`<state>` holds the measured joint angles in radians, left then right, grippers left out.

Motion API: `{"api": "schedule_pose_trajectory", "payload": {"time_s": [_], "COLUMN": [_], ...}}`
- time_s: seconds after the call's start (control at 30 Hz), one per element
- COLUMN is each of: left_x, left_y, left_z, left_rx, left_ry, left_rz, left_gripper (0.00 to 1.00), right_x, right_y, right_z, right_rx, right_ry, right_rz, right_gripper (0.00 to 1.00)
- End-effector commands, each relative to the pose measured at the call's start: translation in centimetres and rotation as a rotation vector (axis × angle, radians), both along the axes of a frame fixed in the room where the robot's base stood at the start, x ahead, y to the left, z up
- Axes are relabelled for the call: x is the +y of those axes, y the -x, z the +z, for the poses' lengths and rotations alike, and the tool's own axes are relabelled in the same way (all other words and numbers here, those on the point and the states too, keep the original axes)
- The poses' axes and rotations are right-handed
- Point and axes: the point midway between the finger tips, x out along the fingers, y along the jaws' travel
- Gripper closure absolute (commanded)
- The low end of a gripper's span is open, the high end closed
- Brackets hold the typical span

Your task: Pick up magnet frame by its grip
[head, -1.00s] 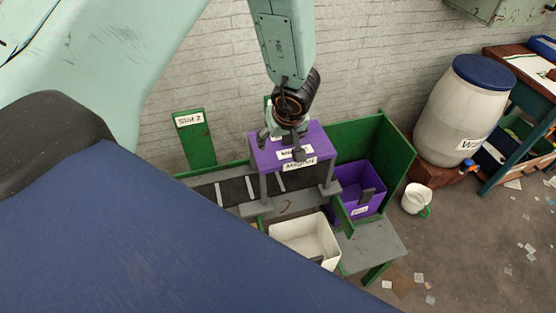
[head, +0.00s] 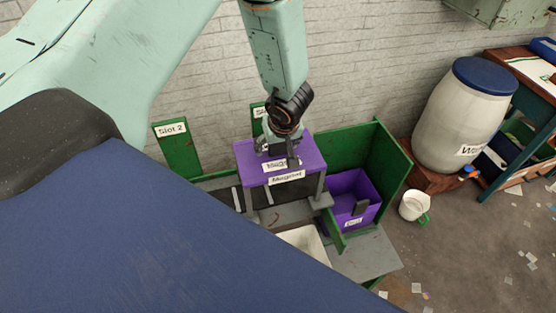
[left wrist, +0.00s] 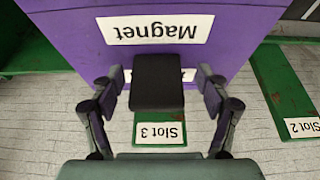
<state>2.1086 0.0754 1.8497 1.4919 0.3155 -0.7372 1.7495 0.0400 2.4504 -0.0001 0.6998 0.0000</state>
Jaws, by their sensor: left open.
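The magnet frame (head: 309,147) is a purple block labelled "Magnet" on grey legs, standing over the dark belt. Its black grip (left wrist: 158,82) shows in the left wrist view, sticking out from the purple face. My left gripper (head: 279,151) is at the top of the frame in the head view. In the left wrist view my left gripper (left wrist: 160,103) is open, with one finger on each side of the grip and gaps left between. The grip is mostly hidden by the gripper in the head view. My right gripper is not in view.
A purple bin (head: 370,185) stands right of the frame, inside green panels (head: 392,165). A white bin (head: 300,240) is partly hidden in front. Green Slot 2 (head: 178,152) and Slot 3 (left wrist: 160,133) signs stand behind.

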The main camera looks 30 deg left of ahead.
Motion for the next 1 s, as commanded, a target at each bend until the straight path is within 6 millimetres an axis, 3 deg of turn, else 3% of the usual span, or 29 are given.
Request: {"api": "schedule_pose_trajectory", "payload": {"time_s": [0.2, 1.0], "left_x": [0.02, -0.03], "left_y": [-0.24, -0.54], "left_z": [0.01, -0.02], "left_rx": [-0.001, 0.001], "left_ry": [-0.001, 0.001], "left_rz": [-0.002, -0.002], "left_gripper": [0.25, 0.93], "right_x": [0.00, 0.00], "right_y": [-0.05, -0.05], "right_z": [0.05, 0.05], "right_rx": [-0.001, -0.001], "right_ry": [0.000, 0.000], "right_rz": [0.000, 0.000], "right_gripper": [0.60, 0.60]}}
